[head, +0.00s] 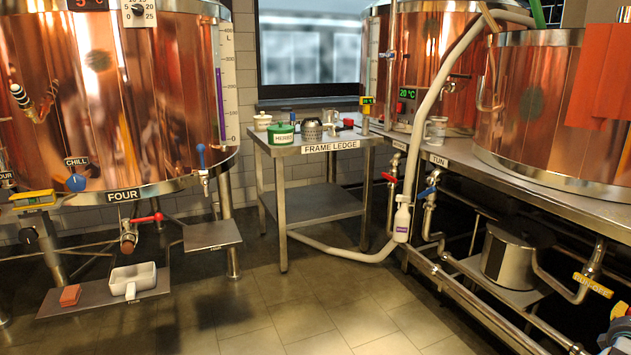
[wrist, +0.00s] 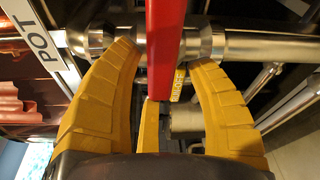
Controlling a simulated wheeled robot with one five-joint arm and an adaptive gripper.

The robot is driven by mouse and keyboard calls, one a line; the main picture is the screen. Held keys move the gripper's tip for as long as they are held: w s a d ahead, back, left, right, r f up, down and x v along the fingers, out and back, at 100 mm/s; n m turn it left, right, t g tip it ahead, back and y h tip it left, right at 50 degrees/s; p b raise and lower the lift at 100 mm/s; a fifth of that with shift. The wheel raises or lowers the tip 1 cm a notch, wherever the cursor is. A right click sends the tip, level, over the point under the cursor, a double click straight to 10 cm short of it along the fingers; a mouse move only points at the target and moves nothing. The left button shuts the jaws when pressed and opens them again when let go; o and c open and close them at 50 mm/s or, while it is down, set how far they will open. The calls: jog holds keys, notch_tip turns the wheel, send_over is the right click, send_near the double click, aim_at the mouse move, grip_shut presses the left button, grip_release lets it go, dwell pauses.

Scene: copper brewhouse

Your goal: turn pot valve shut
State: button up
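In the wrist view a red lever (wrist: 165,40) runs down from the top edge across a steel valve and pipe (wrist: 255,47). A label reading POT (wrist: 36,42) is on the rail at the upper left. My gripper (wrist: 165,56) has yellow fingers, one on each side of the lever and a third below. Gaps show between the side fingers and the lever, so it is open around it. Whether the third finger touches the lever's lower end I cannot tell. I cannot make out the POT label or my gripper in the head view.
In the head view the right bench (head: 455,152) carries copper vessels, with pipes and levered valves below its edge. A steel pot (head: 508,258) stands on a low shelf there. The FRAME LEDGE table (head: 318,150) is in the middle. The tiled floor (head: 300,315) in front is clear.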

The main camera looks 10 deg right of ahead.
jog(key=shift+s, duration=0.1)
jog(key=shift+c, duration=0.5)
jog(key=shift+w+v, duration=0.2)
jog(key=shift+v, duration=0.9)
jog(key=shift+a+f, duration=0.15)
jog(key=m+h, duration=0.1)
jog(key=m, duration=0.4)
jog(key=shift+w+a+f+t, duration=0.1)
jog(key=shift+t, duration=0.2)
